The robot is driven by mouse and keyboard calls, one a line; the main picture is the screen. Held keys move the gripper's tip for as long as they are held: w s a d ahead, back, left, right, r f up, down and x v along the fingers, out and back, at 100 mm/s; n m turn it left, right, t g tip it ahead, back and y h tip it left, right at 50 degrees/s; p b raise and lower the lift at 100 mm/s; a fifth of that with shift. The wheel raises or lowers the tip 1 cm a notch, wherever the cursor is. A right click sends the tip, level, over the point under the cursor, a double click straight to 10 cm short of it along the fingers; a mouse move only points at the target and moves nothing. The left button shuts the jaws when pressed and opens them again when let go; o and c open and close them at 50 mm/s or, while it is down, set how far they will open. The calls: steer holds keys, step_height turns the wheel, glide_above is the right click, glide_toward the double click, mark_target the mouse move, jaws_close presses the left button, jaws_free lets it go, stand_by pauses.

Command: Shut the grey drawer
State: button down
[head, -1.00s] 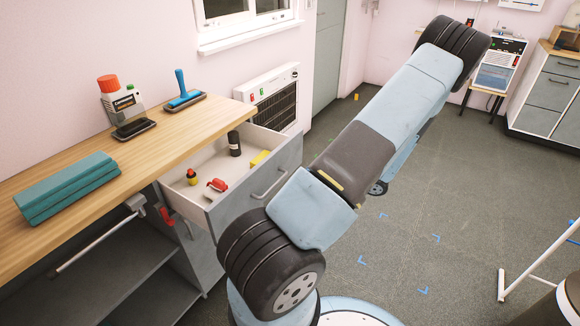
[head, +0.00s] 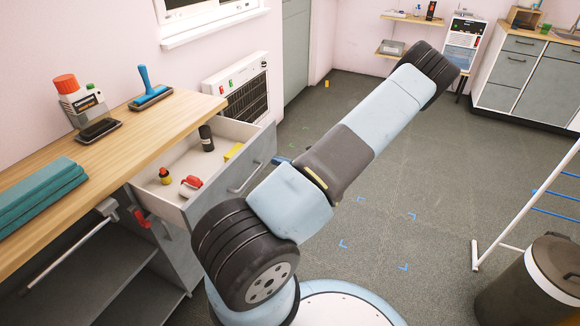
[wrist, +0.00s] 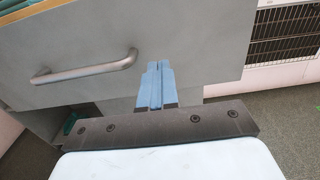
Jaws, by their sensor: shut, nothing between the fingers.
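The grey drawer (head: 254,157) stands pulled out from under the wooden worktop in the head view. Its grey front and bar handle (head: 246,178) face right. Inside lie a dark bottle (head: 206,138), a yellow block (head: 234,151), a red item (head: 190,186) and a small yellow bottle with a red cap (head: 165,176). In the wrist view the drawer front (wrist: 190,40) fills much of the picture, with its handle (wrist: 85,69) to the left. My gripper (wrist: 156,68) is shut and empty, its blue fingers before the front, right of the handle. I cannot tell whether they touch it.
A wall heater (head: 236,88) is behind the drawer. A white rack (head: 510,218) and a bin (head: 535,285) stand right. The floor between is open.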

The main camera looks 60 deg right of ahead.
mark_target(260, 156)
steer(key=shift+w+a, duration=0.15)
steer(key=shift+w, duration=1.15)
steer(key=shift+w+a, duration=0.1)
steer(key=shift+w, duration=1.15)
